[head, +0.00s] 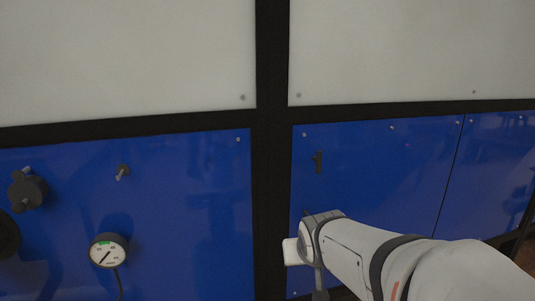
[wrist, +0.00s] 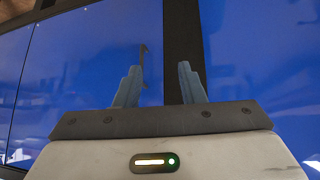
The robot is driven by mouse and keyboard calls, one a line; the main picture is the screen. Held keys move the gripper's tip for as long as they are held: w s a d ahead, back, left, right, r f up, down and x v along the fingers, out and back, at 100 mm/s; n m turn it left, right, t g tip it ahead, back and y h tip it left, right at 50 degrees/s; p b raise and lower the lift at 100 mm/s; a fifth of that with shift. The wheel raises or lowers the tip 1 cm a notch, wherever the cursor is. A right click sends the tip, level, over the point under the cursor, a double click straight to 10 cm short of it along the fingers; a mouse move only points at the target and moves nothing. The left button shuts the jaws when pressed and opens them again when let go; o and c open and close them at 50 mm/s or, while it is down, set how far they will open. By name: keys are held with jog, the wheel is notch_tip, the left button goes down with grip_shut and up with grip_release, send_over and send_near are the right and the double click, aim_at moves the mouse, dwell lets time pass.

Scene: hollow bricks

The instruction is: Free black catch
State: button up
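The black catch (head: 318,160) is a small dark upright piece near the upper left corner of the right blue panel (head: 385,165). In the head view my arm reaches in below it, and my fingers cannot be made out there. In the wrist view my gripper (wrist: 159,67) is open, with two grey-blue fingers apart and nothing between them. A thin dark piece (wrist: 145,54), apparently the catch, shows beyond the left finger, which hides part of it. I cannot tell how far it is from the fingers.
A black frame post (head: 271,160) runs left of the catch. The left blue panel holds a round gauge (head: 108,250) with a hose, a dark knob (head: 27,189) and a small toggle (head: 122,172). Pale panels (head: 410,50) fill the top. The blue face around the catch is clear.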

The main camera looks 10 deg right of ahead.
jog(key=w+d+r+m+t+h, duration=0.1)
jog(key=w+d+r+t+h, duration=0.1)
jog(key=w+d+r+t, duration=0.7)
jog(key=t, duration=0.1)
send_near(320, 154)
jog(key=x, duration=0.2)
jog(key=shift+n+y, duration=0.3)
jog(key=w, duration=0.2)
jog(key=w+d+p, duration=0.1)
jog(key=w, duration=0.1)
jog(key=w+p, duration=0.1)
jog(key=w, duration=0.2)
jog(key=shift+d, duration=0.3)
grip_shut()
